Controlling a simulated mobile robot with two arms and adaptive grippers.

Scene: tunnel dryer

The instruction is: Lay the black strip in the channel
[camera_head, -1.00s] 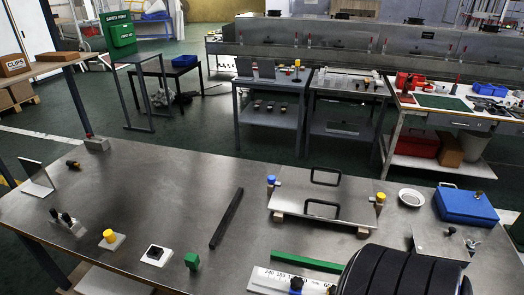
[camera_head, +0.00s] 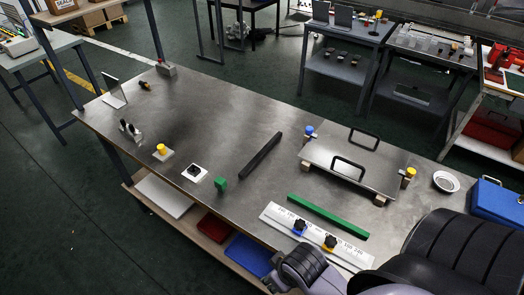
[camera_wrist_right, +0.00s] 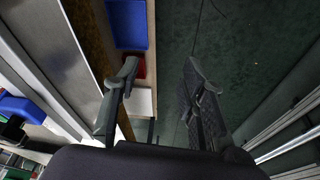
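The black strip (camera_head: 261,157) lies flat and slantwise on the steel table (camera_head: 225,125), left of the metal plate with two black handles. No gripper touches it. I cannot tell which part is the channel. A green bar (camera_head: 328,216) and a white scale plate (camera_head: 272,216) with blue-based and yellow-based black knobs lie at the front. My right gripper (camera_wrist_right: 161,67) is open and empty in the right wrist view, with floor and shelf bins beyond its fingers. My right arm shows at lower right in the head view; its fingertips are hidden there. My left gripper is not seen.
The handled plate (camera_head: 345,168) has blue and yellow corner knobs. A green block (camera_head: 220,184), a black-knobbed white block (camera_head: 194,173) and a yellow-knobbed block (camera_head: 162,152) stand near the front edge. A blue bin (camera_head: 249,255) sits below. The table's middle left is clear.

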